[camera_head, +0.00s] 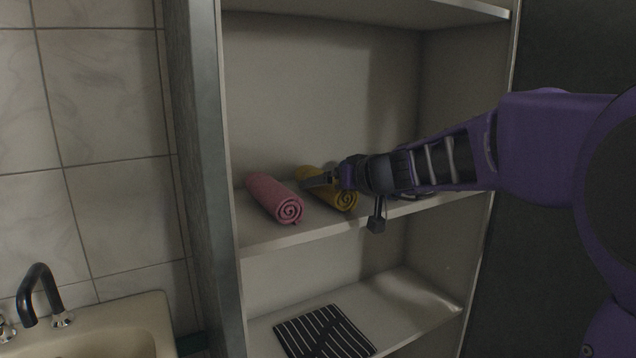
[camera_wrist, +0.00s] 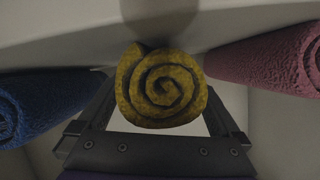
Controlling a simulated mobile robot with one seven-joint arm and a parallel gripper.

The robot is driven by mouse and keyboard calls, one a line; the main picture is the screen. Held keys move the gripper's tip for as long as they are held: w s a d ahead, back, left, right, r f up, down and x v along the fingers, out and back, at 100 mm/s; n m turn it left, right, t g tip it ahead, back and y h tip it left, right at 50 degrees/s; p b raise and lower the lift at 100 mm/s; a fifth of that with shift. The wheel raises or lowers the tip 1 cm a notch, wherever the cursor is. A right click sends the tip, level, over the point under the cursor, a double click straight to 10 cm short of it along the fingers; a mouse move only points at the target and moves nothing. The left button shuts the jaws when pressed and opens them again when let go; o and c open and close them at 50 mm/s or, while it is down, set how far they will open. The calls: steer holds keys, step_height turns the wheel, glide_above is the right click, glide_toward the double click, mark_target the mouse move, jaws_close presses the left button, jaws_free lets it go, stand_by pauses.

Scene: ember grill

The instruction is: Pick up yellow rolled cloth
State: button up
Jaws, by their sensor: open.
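The yellow rolled cloth (camera_head: 341,198) lies on the middle shelf, partly hidden behind my gripper (camera_head: 325,181) in the head view. In the wrist view the spiral end of the yellow rolled cloth (camera_wrist: 162,86) faces the camera at the centre. My gripper (camera_wrist: 162,122) is open there, with one finger to each side of the roll. I cannot tell whether the fingers touch the cloth.
A pink rolled cloth (camera_head: 272,197) lies left of the yellow one on the shelf (camera_head: 300,229). A blue rolled cloth (camera_wrist: 48,100) lies on the other side, close to the gripper. A striped black cloth (camera_head: 323,333) lies on the shelf below. A cabinet wall (camera_head: 195,150) stands at left.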

steer(key=shift+w+a+f, duration=0.1)
steer(key=shift+w+a, duration=0.05)
steer(key=shift+w, duration=0.05)
steer(key=c, duration=1.2)
steer(key=shift+c, duration=0.2)
